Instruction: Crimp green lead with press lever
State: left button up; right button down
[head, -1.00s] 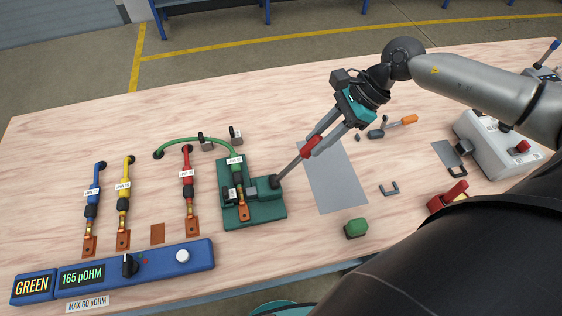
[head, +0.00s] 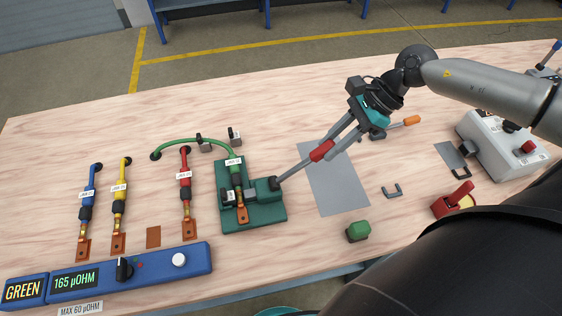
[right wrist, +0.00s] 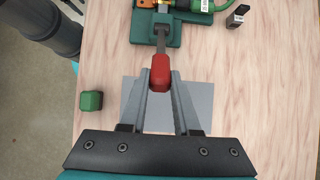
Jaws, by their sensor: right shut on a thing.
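The green press (head: 254,215) stands on the table with the green lead (head: 236,178) lying in it, its copper lug (head: 243,214) toward the front. The press lever (head: 295,169) slants up to the right from the press and has a red grip (head: 321,151). My right gripper (head: 327,149) is shut on the red grip. In the right wrist view the red grip (right wrist: 160,72) sits between the two fingers, and the press (right wrist: 181,25) lies beyond. My left gripper is not in view.
Blue (head: 87,212), yellow (head: 119,206) and red (head: 186,195) leads lie left of the press. The blue meter (head: 150,270) at the front reads GREEN, 165 µOHM. A grey mat (head: 338,185), green block (head: 358,231) and red-handled tool (head: 455,200) lie to the right.

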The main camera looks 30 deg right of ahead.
jog(key=shift+s+d+f+b, duration=0.2)
jog(key=shift+d+f+b, duration=0.2)
jog(key=shift+d+f, duration=0.45)
jog(key=shift+a, duration=0.1)
jog(key=shift+f, duration=0.2)
jog(key=c, duration=1.1)
grip_release()
jog(key=shift+f, duration=0.15)
jog(key=o, duration=0.5)
jog(key=shift+o, duration=0.2)
